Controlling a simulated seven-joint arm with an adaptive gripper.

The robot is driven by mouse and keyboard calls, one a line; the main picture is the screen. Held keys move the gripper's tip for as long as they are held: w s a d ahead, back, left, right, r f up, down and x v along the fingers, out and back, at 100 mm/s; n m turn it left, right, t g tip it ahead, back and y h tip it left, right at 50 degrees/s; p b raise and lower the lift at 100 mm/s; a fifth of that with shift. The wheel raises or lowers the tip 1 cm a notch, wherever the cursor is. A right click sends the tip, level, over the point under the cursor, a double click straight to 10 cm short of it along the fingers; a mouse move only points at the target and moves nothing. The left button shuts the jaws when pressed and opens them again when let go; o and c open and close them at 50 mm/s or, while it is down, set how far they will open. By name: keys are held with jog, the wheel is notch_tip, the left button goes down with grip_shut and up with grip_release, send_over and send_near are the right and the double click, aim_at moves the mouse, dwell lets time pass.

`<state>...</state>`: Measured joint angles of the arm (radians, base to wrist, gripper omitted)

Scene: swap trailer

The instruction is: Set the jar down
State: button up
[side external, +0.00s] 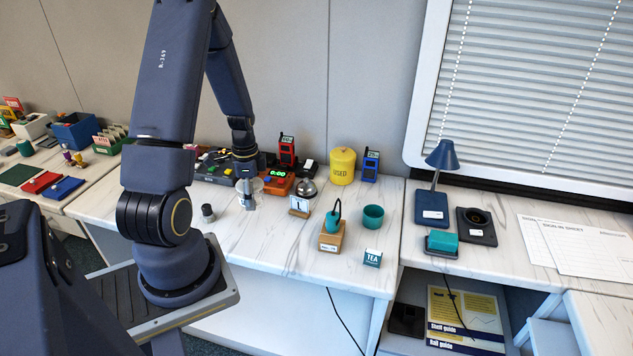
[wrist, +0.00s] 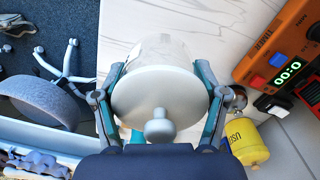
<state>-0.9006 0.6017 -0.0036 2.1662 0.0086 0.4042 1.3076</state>
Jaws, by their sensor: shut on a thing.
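The jar is clear with a round pale lid and a knob. In the wrist view the jar (wrist: 160,88) fills the middle, between the two teal-lined fingers of my gripper (wrist: 160,105), which is shut on it. In the side view the clear jar (side external: 257,186) shows small at my gripper (side external: 247,198), over the white marbled counter (side external: 262,232). The fingers partly hide the jar, and I cannot tell whether its base touches the counter.
An orange timer (side external: 278,184) and a silver bell (side external: 307,188) stand close on the right. A dark small cylinder (side external: 208,212) is at the left. A yellow canister (side external: 342,166), a tool in a wooden block (side external: 332,238) and a teal cup (side external: 373,216) stand further right. The front counter is clear.

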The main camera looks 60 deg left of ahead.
jog(key=w+d+r+m, duration=0.1)
jog(key=w+d+r, duration=0.1)
jog(key=w, duration=0.7)
jog(key=w+d+r, duration=0.1)
jog(key=w+d, duration=0.1)
jog(key=w, duration=0.7)
jog(key=m, duration=0.1)
send_over(358, 199)
jog(key=f, duration=0.6)
jog(key=s+f, duration=0.1)
jog(key=f, duration=0.1)
jog(key=shift+d+f, duration=0.15)
jog(key=shift+f, duration=0.25)
jog(key=shift+w+f, duration=0.5)
jog(key=shift+f, duration=0.1)
jog(key=shift+a+f, duration=0.2)
jog(key=shift+f, duration=1.25)
jog(key=shift+f, duration=0.15)
